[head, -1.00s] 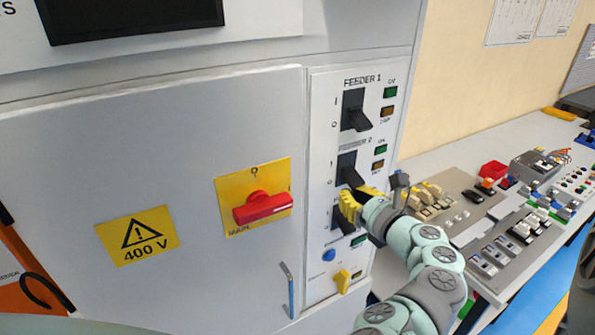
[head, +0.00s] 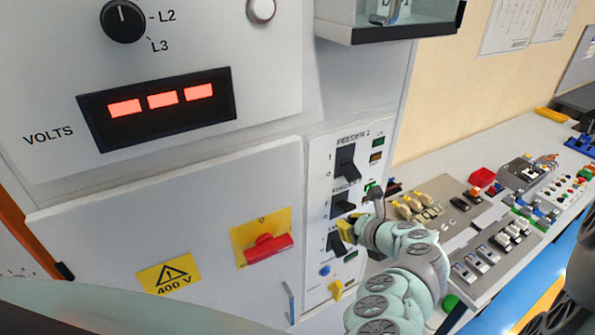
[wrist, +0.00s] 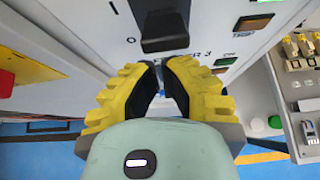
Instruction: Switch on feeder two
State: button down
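The lever's exact position is hard to read.
A red main handle (head: 268,248) on a yellow plate is left of the feeders. The voltmeter (head: 160,102) shows lit red digits. A yellow knob (head: 336,290) is low on the panel. A bench with several switches (head: 480,215) stands at right.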

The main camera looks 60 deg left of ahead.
jog(key=shift+r, duration=0.1)
jog(key=shift+r+p, duration=0.75)
jog(key=shift+p, duration=0.1)
jog(key=d+f+b+v, duration=0.1)
jog(key=b+v, duration=0.4)
jog(key=v, duration=0.4)
jog(key=shift+s+f, duration=0.2)
jog(key=shift+f, duration=0.1)
dwell(0.3)
jog(key=shift+d, duration=0.1)
dwell(0.5)
